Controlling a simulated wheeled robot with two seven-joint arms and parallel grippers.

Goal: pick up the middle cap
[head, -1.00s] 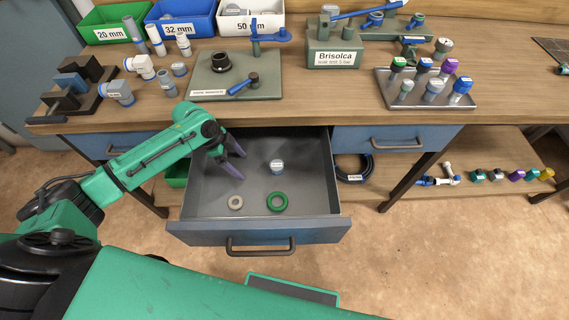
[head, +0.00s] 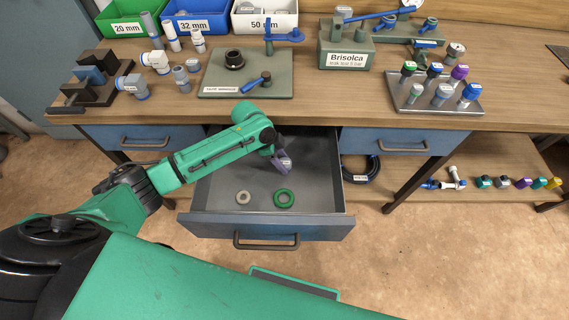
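On the bench, a metal tray (head: 440,107) at the right holds several caps with green, blue, purple and grey colours. My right gripper is not in view.
A green base plate (head: 220,85) with a black ring fitting stands on the bench above the drawer. White fittings (head: 156,62) stand at the left, with coloured bins behind. Several coloured parts (head: 502,183) lie on the lower shelf at the right.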

